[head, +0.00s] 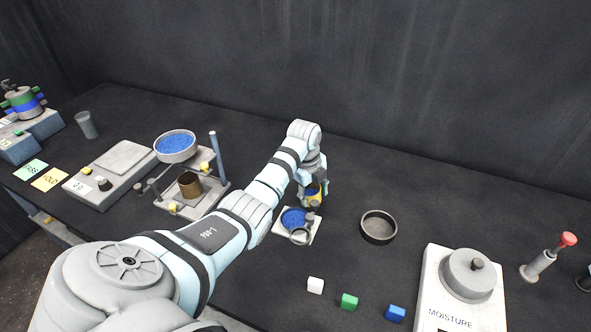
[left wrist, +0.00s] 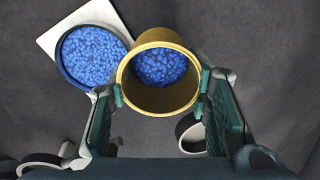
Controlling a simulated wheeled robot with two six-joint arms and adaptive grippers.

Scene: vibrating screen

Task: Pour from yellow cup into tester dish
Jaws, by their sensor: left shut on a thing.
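My left gripper (head: 313,184) is shut on the yellow cup (head: 315,198) and holds it just behind a white square plate (head: 312,238). In the left wrist view the yellow cup (left wrist: 181,98) sits between the fingers, with blue granules inside; its exact tilt is hard to tell. A round dish of blue granules (head: 293,218) stands on the white plate; it shows left of the cup in the left wrist view (left wrist: 93,55). An empty dark round dish (head: 378,227) lies to the right of the gripper. I cannot tell which dish is the tester dish. My right gripper is not in view.
A moisture device (head: 470,280) stands front right, with a red-topped tool (head: 545,257) beyond it. White, green (head: 349,301) and blue cubes lie in front. A screen stand with a granule-filled pan (head: 175,146) and a scale (head: 110,174) stand left. Bare table surrounds the empty dish.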

